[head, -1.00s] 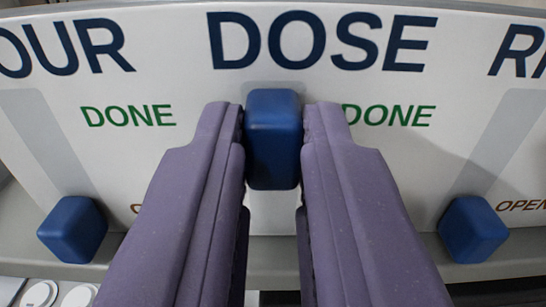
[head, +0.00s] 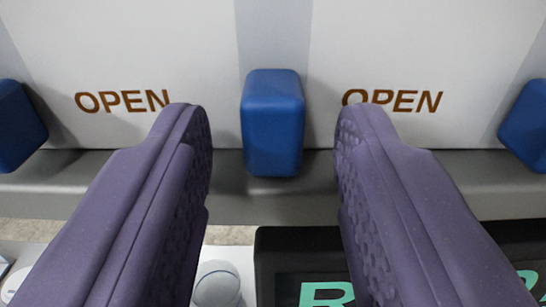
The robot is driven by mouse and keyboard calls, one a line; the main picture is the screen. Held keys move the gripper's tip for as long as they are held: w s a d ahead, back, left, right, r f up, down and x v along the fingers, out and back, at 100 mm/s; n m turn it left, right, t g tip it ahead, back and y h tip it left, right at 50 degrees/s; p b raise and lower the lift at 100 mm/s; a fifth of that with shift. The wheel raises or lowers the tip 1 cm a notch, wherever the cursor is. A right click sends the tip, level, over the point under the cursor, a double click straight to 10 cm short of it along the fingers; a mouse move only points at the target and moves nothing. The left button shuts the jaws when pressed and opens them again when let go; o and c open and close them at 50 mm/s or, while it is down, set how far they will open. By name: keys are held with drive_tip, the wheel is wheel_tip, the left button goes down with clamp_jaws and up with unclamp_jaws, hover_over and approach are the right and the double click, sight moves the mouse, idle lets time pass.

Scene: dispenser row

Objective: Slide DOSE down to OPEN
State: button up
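The blue slider knob (head: 273,122) of the middle dispenser, the one labelled DOSE in the earlier frame, is at the bottom of its grey track (head: 273,35). It is level with the brown OPEN labels (head: 122,101) on both sides of it. My gripper (head: 270,130) is open, with one purple finger on each side of the knob. A clear gap shows between each finger and the knob. The DOSE and DONE labels are out of view.
Blue knobs of the neighbouring dispensers show at the left (head: 18,125) and right (head: 525,125) edges. A grey ledge (head: 270,205) runs below the panel. A black box with green letters (head: 290,245) and a white round item (head: 217,285) are below.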

drive_tip(key=shift+r, duration=0.1)
drive_tip(key=s, duration=0.8)
idle(0.3)
drive_tip(key=s+r+g+b, duration=0.2)
drive_tip(key=s+r+b, duration=0.7)
drive_tip(key=s+r, duration=1.1)
drive_tip(key=shift+g, duration=0.3)
